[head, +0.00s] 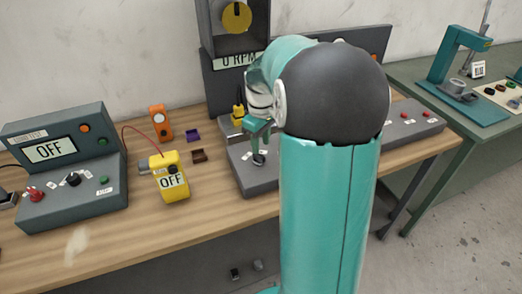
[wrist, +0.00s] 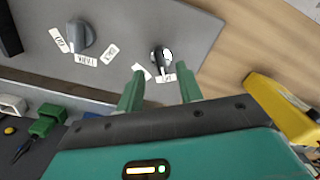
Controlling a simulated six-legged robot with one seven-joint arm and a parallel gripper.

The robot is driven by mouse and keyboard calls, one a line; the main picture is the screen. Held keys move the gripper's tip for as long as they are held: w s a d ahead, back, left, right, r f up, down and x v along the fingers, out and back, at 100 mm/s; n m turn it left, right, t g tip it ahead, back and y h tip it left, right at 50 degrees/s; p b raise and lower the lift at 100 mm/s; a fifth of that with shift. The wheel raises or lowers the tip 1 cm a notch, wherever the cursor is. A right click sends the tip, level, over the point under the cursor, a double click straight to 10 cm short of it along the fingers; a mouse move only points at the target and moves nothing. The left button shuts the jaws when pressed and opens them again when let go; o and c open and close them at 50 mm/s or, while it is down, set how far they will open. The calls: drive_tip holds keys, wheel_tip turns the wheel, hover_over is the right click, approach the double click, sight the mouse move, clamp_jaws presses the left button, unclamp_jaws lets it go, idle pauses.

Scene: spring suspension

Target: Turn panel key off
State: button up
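The grey panel (head: 258,181) stands on the wooden bench, and its sloped face also shows in the wrist view (wrist: 120,20). A small dark key switch (wrist: 160,60) with a pale metal part sits on it, with two white labels beside it, too small to read surely. My gripper (wrist: 160,88) is open and empty, with its two green fingers apart. The key lies just beyond the fingertips, roughly between them in the picture; no contact shows. In the head view my gripper (head: 259,127) is over the panel, above a dark knob or key (head: 258,158). My arm hides the panel's middle.
A second, larger knob (wrist: 80,37) with several labels sits left of the key. A yellow meter (wrist: 285,110) is close on the right; it reads OFF in the head view (head: 170,183).

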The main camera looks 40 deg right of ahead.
sight(261, 155)
wheel_tip(261, 155, up, 9)
idle(0.7)
